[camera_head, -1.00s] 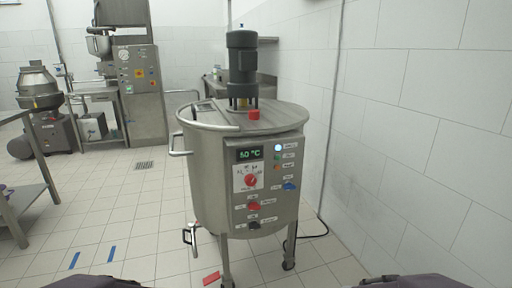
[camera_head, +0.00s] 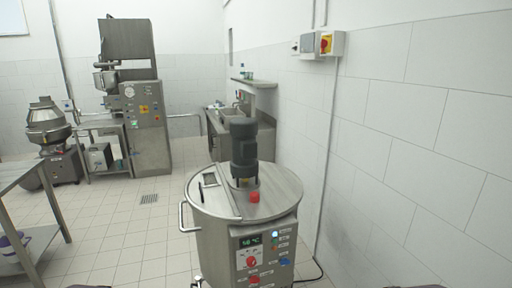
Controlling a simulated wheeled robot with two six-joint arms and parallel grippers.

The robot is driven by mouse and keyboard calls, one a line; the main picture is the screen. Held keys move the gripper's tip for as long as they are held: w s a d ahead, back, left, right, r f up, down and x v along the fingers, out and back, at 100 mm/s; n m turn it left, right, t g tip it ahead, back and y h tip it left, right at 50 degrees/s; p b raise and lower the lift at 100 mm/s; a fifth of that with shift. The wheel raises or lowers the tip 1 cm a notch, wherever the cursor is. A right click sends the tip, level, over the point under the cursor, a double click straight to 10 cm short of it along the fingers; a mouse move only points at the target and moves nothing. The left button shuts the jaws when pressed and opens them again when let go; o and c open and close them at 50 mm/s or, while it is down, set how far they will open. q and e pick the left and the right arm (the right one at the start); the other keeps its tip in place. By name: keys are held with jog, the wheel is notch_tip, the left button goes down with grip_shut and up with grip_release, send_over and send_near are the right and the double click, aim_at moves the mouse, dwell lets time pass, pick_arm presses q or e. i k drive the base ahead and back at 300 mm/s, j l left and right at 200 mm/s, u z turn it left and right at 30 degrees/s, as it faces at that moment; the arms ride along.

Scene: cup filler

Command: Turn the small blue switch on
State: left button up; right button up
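The steel cup filler (camera_head: 215,240) is a round tank with a dark motor (camera_head: 243,150) on its lid. Its front panel (camera_head: 262,258) carries a lit display, a red dial (camera_head: 251,261), indicator lights and a red switch (camera_head: 254,279). The small blue switch (camera_head: 284,262) is at the right side of the panel, small and hard to read, so I cannot tell its position. Neither of my grippers is in view; only dark parts of mine show at the bottom edge.
A wall box with a red and yellow switch (camera_head: 326,43) is at upper right. A steel table (camera_head: 30,205) stands at left. A sink counter (camera_head: 240,125) and other machines (camera_head: 146,125) stand behind. Tiled floor (camera_head: 130,240) is open left of the tank.

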aim_at(285, 261)
jog(key=j, duration=0.7)
jog(key=i+j+u, duration=0.1)
jog(key=j, duration=0.6)
jog(key=i+l+z, duration=0.2)
jog(key=z, duration=0.15)
jog(key=i+l+z, duration=0.3)
jog(key=i+z, duration=0.2)
jog(key=z, duration=0.15)
jog(key=l+u, duration=0.45)
jog(key=l, duration=0.3)
jog(key=k+l+u, duration=0.1)
jog(key=l+u, duration=0.35)
jog(key=l, duration=0.25)
